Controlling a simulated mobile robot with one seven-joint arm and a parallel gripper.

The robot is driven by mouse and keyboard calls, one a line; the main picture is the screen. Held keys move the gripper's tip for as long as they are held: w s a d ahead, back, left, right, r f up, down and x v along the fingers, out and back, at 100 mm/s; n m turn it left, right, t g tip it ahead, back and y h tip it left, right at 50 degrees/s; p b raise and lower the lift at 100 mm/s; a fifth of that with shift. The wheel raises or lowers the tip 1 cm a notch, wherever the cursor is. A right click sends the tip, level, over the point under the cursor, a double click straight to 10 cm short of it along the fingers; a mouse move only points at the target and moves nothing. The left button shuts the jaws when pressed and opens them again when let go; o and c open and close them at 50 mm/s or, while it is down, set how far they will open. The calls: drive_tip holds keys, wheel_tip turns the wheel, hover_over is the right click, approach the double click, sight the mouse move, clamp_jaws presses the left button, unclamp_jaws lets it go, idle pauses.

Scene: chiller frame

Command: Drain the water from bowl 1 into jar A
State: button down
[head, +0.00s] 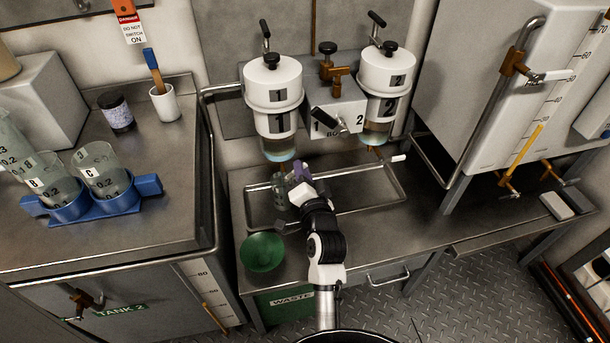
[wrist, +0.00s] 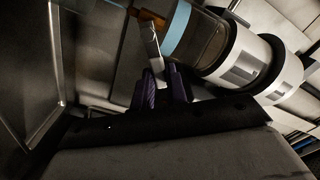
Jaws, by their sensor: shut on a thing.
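Bowl 1 (head: 278,147) is the clear bowl under the white filter housing marked 1 (head: 275,95). It has a blue band at its bottom; this band also shows in the wrist view (wrist: 180,28). A brass drain valve (wrist: 150,18) with a flat silver lever (wrist: 153,48) is at the bowl's bottom end. My gripper (head: 298,172) is just below bowl 1, and its purple fingers (wrist: 164,78) are shut on the lever's end. A clear jar (head: 279,190) stands in the tray beneath bowl 1, partly behind my gripper. I cannot read its label, nor see any flow.
Housing 2 (head: 388,75) hangs to the right, with its own drain lever (head: 398,158). The metal tray (head: 375,196) is otherwise bare. A green bowl (head: 262,252) is at front left. Jars B (head: 55,182) and C (head: 104,172) stand in a blue rack (head: 118,208) on the left counter.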

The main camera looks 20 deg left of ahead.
drive_tip(key=n, duration=0.2)
drive_tip(key=a+r+n, duration=0.1)
drive_tip(key=n, duration=0.1)
drive_tip(key=s+n, duration=0.1)
drive_tip(key=shift+a+r+n+b, duration=0.25)
drive_tip(key=shift+r+n+b, duration=0.05)
drive_tip(key=shift+n+b, duration=0.1)
drive_tip(key=n, duration=0.1)
drive_tip(key=a+n, duration=0.1)
drive_tip(key=n, duration=0.1)
drive_tip(key=shift+s+a+r, duration=0.1)
drive_tip(key=shift+s+r, duration=0.1)
drive_tip(key=shift+s, duration=0.15)
drive_tip(key=shift+s+a+n+b, duration=0.15)
drive_tip(key=shift+a+n+b, duration=0.1)
drive_tip(key=shift+n, duration=0.45)
drive_tip(key=shift+s+a+n+b, duration=0.15)
drive_tip(key=shift+a+n+b, duration=0.05)
drive_tip(key=shift+n, duration=0.5)
drive_tip(key=shift+s+a, duration=0.1)
drive_tip(key=c, duration=1.4)
unclamp_jaws()
drive_tip(key=shift+a, duration=0.1)
drive_tip(key=shift+d, duration=0.2)
